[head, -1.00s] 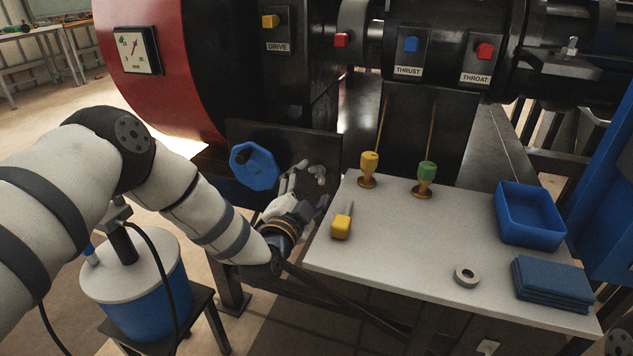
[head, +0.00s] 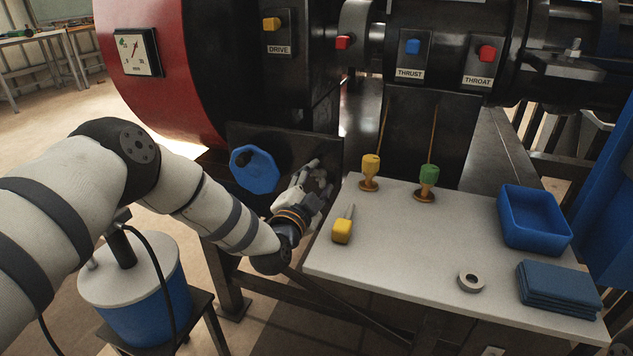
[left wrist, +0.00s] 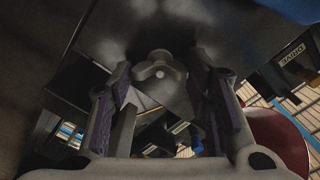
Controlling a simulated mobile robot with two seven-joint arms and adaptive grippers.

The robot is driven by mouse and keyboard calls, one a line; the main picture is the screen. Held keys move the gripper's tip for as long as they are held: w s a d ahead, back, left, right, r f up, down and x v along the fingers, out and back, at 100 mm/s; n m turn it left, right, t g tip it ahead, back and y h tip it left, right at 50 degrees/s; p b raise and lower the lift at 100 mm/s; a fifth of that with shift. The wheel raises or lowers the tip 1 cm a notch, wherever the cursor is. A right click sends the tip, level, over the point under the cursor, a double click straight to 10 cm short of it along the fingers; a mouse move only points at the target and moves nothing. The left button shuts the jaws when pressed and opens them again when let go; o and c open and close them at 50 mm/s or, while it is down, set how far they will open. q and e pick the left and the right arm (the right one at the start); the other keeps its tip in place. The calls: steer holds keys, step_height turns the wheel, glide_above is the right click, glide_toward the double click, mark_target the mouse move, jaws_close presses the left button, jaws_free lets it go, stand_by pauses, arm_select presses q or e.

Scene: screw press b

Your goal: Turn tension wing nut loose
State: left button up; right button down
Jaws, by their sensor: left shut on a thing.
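The tension wing nut (left wrist: 160,71) is a grey, rounded-lobed piece on a dark plate (head: 246,139), seen between the fingertips in the left wrist view. In the head view my left gripper mostly hides it. My left gripper (head: 317,172) is at the plate, right of the blue knob, with its fingers closed around the wing nut. Its two fingers with purplish pads also show on either side of the nut in the left wrist view (left wrist: 160,82). The exact contact is dim there. My right gripper is not in view.
A blue knob (head: 254,169) sits close left of my gripper. The grey worktable (head: 400,238) to the right bears a yellow-handled tool (head: 342,231), yellow (head: 370,165) and green (head: 428,175) knobs, a ring (head: 471,282), a blue tray (head: 535,240) and blue cloths (head: 558,287).

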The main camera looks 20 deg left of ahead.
arm_select(q)
steer(key=n, duration=0.4)
steer(key=shift+a+r+n, duration=0.1)
steer(key=shift+n, duration=0.3)
steer(key=n, duration=0.5)
steer(key=shift+n, duration=0.3)
steer(key=n, duration=0.5)
steer(key=shift+a, duration=0.15)
steer(key=shift+n+b, duration=0.4)
steer(key=shift+n, duration=1.7)
steer(key=o, duration=1.2)
steer(key=shift+c, duration=0.2)
